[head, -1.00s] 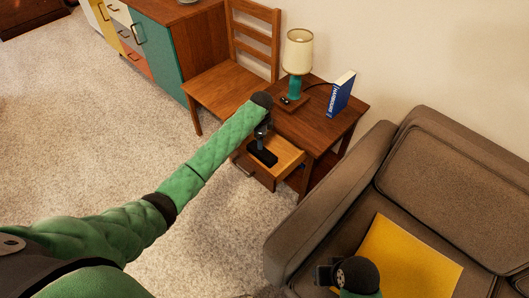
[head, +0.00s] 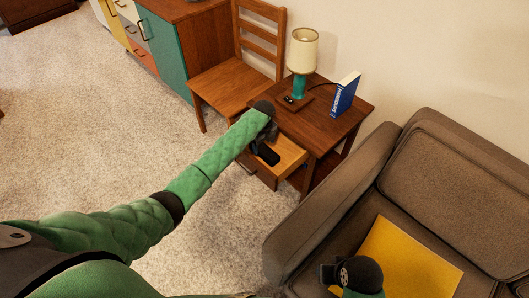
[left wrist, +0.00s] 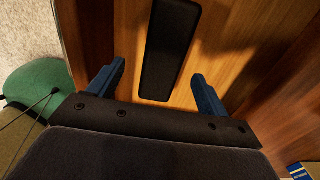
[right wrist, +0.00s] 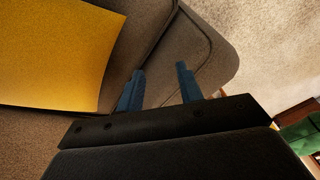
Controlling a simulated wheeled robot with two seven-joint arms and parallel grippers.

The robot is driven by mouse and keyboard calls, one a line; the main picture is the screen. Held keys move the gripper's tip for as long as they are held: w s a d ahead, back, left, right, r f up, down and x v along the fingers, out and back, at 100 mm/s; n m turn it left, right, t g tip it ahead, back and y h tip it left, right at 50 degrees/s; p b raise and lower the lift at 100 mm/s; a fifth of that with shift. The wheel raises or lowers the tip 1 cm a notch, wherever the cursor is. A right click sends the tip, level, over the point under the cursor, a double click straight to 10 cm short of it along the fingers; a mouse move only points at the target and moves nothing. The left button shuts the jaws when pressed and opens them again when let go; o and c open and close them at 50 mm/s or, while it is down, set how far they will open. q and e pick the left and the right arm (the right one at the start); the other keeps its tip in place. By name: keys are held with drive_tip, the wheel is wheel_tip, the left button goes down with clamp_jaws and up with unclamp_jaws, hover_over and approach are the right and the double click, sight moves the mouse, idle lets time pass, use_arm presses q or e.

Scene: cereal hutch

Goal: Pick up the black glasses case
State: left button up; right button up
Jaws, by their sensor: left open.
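The black glasses case (head: 268,154) lies in the open drawer (head: 291,156) of the wooden side table. In the left wrist view the case (left wrist: 170,45) is a long dark block on the wooden drawer bottom. My left gripper (head: 262,143) is over the drawer, close to the case. Its blue fingers (left wrist: 155,85) are open, one to each side of the case's near end, with gaps between. My right gripper (head: 325,275) is over the sofa. Its fingers (right wrist: 160,82) stand apart with nothing between them.
The side table (head: 322,118) carries a lamp (head: 302,55), a blue book (head: 345,94) and a small dark item (head: 288,99). A wooden chair (head: 230,82) stands left of it. The brown sofa (head: 445,165) with a yellow cloth (head: 410,255) is at right. Carpet is clear at left.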

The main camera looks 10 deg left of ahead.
sight(264, 149)
use_arm(q)
drive_tip(key=f, duration=0.3)
drive_tip(key=shift+w+d+f+p, duration=0.1)
drive_tip(key=shift+w+f+p, duration=0.05)
drive_tip(key=shift+w+p, duration=0.15)
drive_tip(key=shift+f, duration=0.7)
use_arm(e)
drive_tip(key=shift+s+d+r, duration=0.1)
drive_tip(key=shift+d+r, duration=0.15)
drive_tip(key=shift+r, duration=0.2)
drive_tip(key=shift+s+d+r, duration=0.1)
drive_tip(key=shift+d+r, duration=0.1)
drive_tip(key=shift+r, duration=0.2)
use_arm(q)
drive_tip(key=c, duration=1.1)
use_arm(e)
drive_tip(key=shift+s+d+f, duration=0.1)
drive_tip(key=shift+s+f, duration=0.05)
drive_tip(key=shift+f, duration=0.1)
